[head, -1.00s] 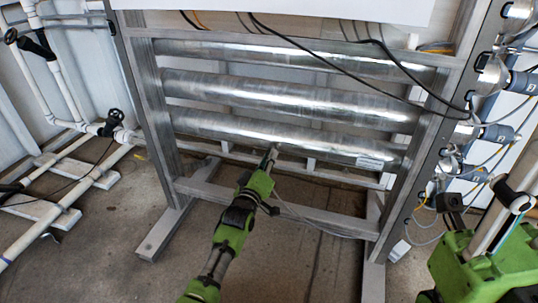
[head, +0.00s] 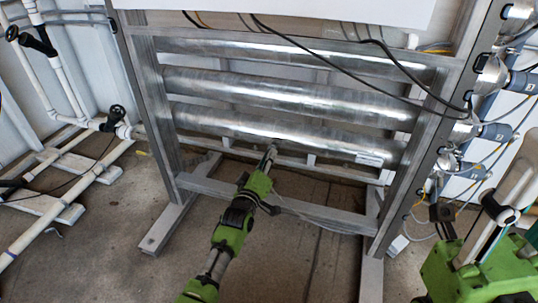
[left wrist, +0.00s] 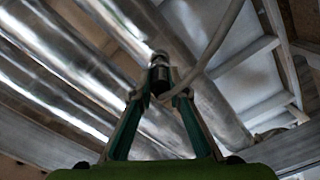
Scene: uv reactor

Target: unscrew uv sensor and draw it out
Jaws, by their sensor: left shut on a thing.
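My left gripper (head: 270,158) reaches up to the underside of the lowest silver reactor tube (head: 270,132) in the head view. In the left wrist view the gripper (left wrist: 160,94) is shut on the UV sensor (left wrist: 161,78), a small black cylinder with a silvery top end and a grey cable. The sensor stands between the two green fingertips, with the tube behind it. I cannot tell whether its top end touches the tube or is apart from it. In the head view the sensor is too small to make out.
A grey metal frame (head: 146,110) holds the stacked tubes, with a low crossbar (head: 310,217) near my left forearm. The grey cable runs past the gripper. White pipes (head: 75,185) stand at left. Grey-blue connectors (head: 495,132) and wires line the right. The floor in front is clear.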

